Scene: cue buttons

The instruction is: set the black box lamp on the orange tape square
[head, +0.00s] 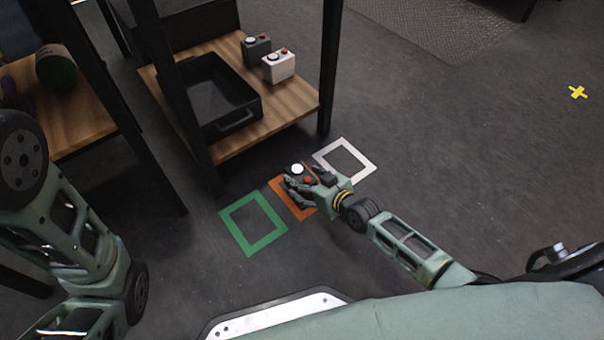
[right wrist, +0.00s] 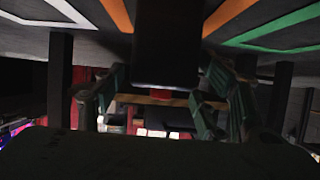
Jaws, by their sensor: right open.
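The black box lamp (head: 301,174), with a white dome and a red button on top, stands at the orange tape square (head: 303,213). My right gripper (head: 307,184) is open around it, with one finger to each side. In the right wrist view, which is upside down, the dark box (right wrist: 168,45) is between the spread fingers (right wrist: 165,100), with orange tape showing on both sides. It appears to rest on the floor inside the square. The gripper hides part of the box and tape. My left arm shows at the left, but its gripper is out of view.
A green tape square (head: 248,243) and a white tape square (head: 362,174) flank the orange one. The wooden shelf (head: 285,118) behind holds a black tray (head: 215,100), a dark grey box (head: 257,50) and a white box (head: 278,68). Open floor lies right.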

